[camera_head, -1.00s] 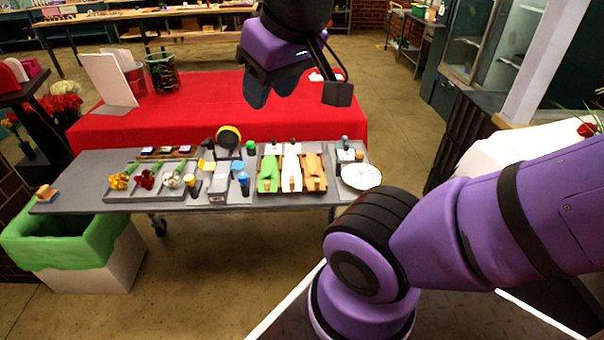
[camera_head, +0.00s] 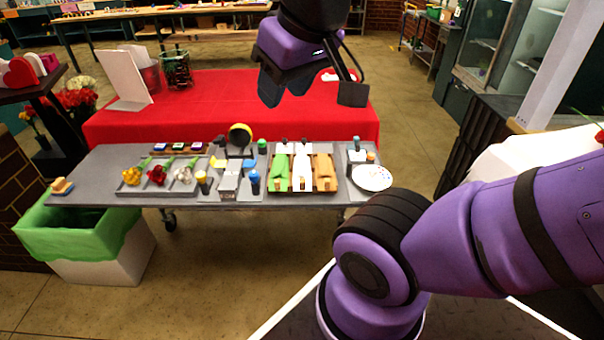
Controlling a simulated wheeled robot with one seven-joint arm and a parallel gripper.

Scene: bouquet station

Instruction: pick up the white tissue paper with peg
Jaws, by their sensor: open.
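The white tissue paper (camera_head: 303,167) lies on a wooden tray (camera_head: 271,188) on the grey table. It sits between a green paper (camera_head: 280,172) on its left and a tan paper (camera_head: 324,172) on its right. A small peg-like piece shows at its near end, too small to make out well. My gripper (camera_head: 284,98) is open and empty, held high in the air. In the picture it appears in front of the red-covered table, above and beyond the tray, well apart from the tissue paper.
The grey table (camera_head: 100,175) also holds flowers in a tray, cups, a roll and, at right, a white plate (camera_head: 372,178). A red-covered table (camera_head: 200,105) stands behind. A green-lined bin (camera_head: 75,240) is at the left. The floor in front is clear.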

